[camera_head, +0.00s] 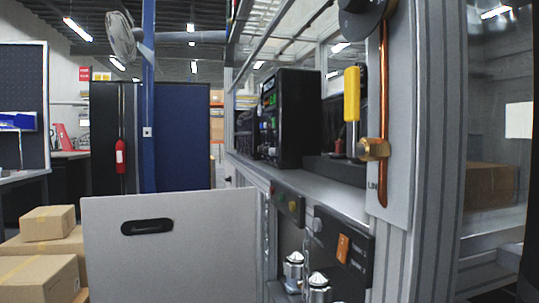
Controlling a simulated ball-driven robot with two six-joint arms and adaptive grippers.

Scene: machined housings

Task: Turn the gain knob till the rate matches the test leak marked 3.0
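A black instrument (292,118) stands on the grey shelf of the framed bench, turned so that its front faces left. Small green and red lit spots show on that front, seen at a steep angle. I cannot make out a gain knob or read a rate. Two silver fittings with pointed tops, one farther back (293,270) and one nearer (318,287), stand below the shelf. I cannot tell whether either is a test leak, and no 3.0 marking is legible. Neither of my grippers is in view.
A yellow handle (352,94) stands upright near a brass fitting (374,150) on a copper tube (383,90). A dark box with an orange switch (343,247) hangs below the shelf. A grey panel (175,255) stands in front left, beside cardboard boxes (47,222).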

